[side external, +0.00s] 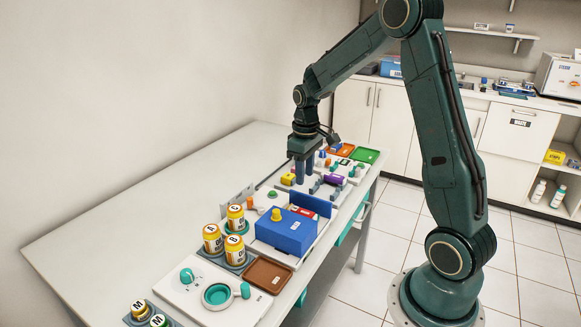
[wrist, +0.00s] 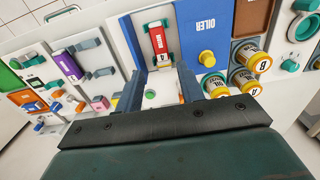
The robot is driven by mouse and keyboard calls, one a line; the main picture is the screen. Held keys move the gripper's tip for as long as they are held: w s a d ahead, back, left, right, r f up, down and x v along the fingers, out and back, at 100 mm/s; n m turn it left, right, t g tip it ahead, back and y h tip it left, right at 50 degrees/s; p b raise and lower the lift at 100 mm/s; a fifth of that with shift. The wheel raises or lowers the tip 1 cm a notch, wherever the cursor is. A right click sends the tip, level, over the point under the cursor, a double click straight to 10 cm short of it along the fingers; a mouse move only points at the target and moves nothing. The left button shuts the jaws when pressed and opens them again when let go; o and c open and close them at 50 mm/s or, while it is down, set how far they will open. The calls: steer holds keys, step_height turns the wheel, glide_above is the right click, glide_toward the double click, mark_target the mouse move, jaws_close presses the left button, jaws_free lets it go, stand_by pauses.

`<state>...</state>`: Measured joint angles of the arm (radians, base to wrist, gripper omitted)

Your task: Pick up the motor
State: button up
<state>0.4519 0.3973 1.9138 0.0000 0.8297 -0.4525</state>
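No label clearly reads "motor" at this size, so I cannot tell for sure which part it is. A red block with a white label (wrist: 158,40) lies in a white bay beside the blue OILER box (wrist: 205,40); in the side view the red block (side external: 302,211) is partly hidden by a blue panel. A purple labelled cylinder (wrist: 68,67) lies in a holder; it also shows in the side view (side external: 335,179). My gripper (wrist: 163,90) points down above the bench, fingers apart and empty. A green button (wrist: 150,95) shows between the fingers. In the side view my gripper (side external: 304,176) is behind the blue box.
Yellow-capped bottles (side external: 235,250) stand in a rack near the blue box. A brown tray (side external: 268,274) and a green tray (side external: 365,155) lie on the bench (side external: 130,185). Upright blue and grey holders crowd the space around my gripper. The bench's left part is clear.

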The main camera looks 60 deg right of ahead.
glide_above(304, 211)
step_height(304, 211, down, 8)
steer(key=shift+a+r, duration=0.15)
steer(key=shift+r, duration=0.05)
steer(key=shift+f, duration=0.1)
steer(key=shift+f, duration=2.5)
steer(key=c, duration=0.8)
steer(key=shift+r, duration=0.2)
step_height(304, 211, up, 20)
steer(key=shift+f, duration=0.15)
